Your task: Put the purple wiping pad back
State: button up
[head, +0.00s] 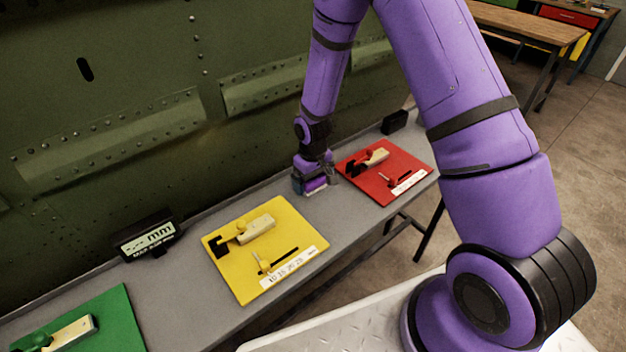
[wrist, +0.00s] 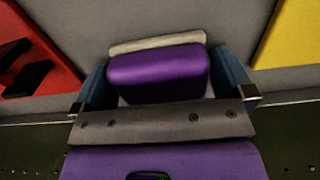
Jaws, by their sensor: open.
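The purple wiping pad (wrist: 158,75) lies on the grey bench, with a pale strip showing along one edge. It sits between the two spread fingers of my gripper (wrist: 165,88) in the wrist view, with a small gap visible on at least the right side. In the head view my gripper (head: 318,180) is low over the bench, between the yellow board and the red board. The pad (head: 315,186) shows only in part there, mostly covered by my gripper. My gripper is open.
The yellow board (head: 307,222) and the red board (head: 420,160) carry pale tools and number strips. A green board (head: 115,325) is at lower left. A display reading mm (head: 146,240) stands at the bench back. The riveted green panel (head: 120,90) rises behind the bench.

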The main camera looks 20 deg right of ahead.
jog(key=s+d+r+m+t, duration=0.1)
jog(key=s+r, duration=0.1)
jog(key=r, duration=1.1)
jog(key=s+d+r+t, duration=0.1)
jog(key=s+d+r, duration=0.15)
jog(key=r, duration=1.05)
jog(key=s+d+r+m+t, duration=0.1)
jog(key=s+r, duration=0.7)
jog(key=s, duration=0.4)
jog(key=s+d+r+m+t, duration=0.1)
jog(key=s+d+r+t, duration=0.1)
jog(key=s+r, duration=0.6)
jog(key=s, duration=0.5)
jog(key=shift+d+r+m, duration=0.2)
jog(key=shift+r+m, duration=0.1)
jog(key=shift+r, duration=0.05)
